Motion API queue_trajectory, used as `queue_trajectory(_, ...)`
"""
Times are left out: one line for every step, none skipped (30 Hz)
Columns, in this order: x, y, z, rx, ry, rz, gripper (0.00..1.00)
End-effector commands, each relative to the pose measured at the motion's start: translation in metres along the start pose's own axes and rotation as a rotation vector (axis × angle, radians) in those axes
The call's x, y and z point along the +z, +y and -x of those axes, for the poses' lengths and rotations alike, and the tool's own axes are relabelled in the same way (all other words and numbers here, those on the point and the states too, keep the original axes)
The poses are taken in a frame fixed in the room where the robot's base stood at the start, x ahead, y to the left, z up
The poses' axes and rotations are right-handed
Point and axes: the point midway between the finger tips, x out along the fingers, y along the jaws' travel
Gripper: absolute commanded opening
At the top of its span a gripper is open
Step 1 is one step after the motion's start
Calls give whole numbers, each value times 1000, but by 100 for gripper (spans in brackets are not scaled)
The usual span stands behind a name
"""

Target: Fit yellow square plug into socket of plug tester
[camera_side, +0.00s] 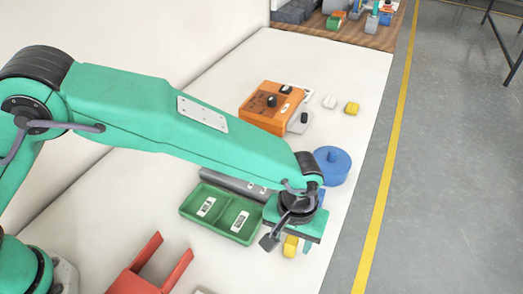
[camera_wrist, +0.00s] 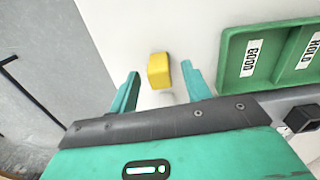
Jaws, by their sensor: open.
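A yellow block-like plug (camera_side: 290,246) lies on the pale table under my gripper (camera_side: 288,243). In the wrist view this yellow plug (camera_wrist: 158,71) shows between the two teal fingertips of my gripper (camera_wrist: 161,72). The gripper is open, with space on both sides of the plug and no visible contact. An orange box with black knobs (camera_side: 262,114), apparently the plug tester, stands farther back on the table. A grey part (camera_side: 298,124) sits at its right side. I cannot make out the socket opening. A second small yellow piece (camera_side: 352,108) lies right of the box, beside a white piece (camera_side: 329,101).
A green two-compartment tray (camera_side: 182,211) with labels lies left of the gripper; it also shows in the wrist view (camera_wrist: 232,75). A blue round object (camera_side: 332,160) stands behind the gripper. A red forked holder (camera_side: 150,275) is at the front. The table's right edge is close.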

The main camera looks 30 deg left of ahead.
Motion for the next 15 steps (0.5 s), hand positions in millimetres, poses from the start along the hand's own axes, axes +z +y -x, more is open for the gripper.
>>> queue_trajectory(1,0,-7,-3,-2,0,48)
queue_trajectory(1,0,-11,-2,-2,0,48)
queue_trajectory(1,0,-15,-2,-1,0,48)
queue_trajectory(1,0,-17,-2,-1,0,48)
queue_trajectory(1,0,-20,-2,-1,0,48)
queue_trajectory(1,0,-22,-1,-1,0,48)
queue_trajectory(0,0,-24,-1,-1,0,48)
queue_trajectory(0,0,-25,-1,0,0,48)
queue_trajectory(0,0,-26,0,0,0,48)
queue_trajectory(0,0,-26,0,0,0,48)
queue_trajectory(0,0,-26,0,0,0,48)
queue_trajectory(0,0,-26,0,0,0,48)
queue_trajectory(0,0,-26,0,0,0,48)
queue_trajectory(0,0,-26,0,0,0,48)
queue_trajectory(0,0,-26,0,0,0,48)
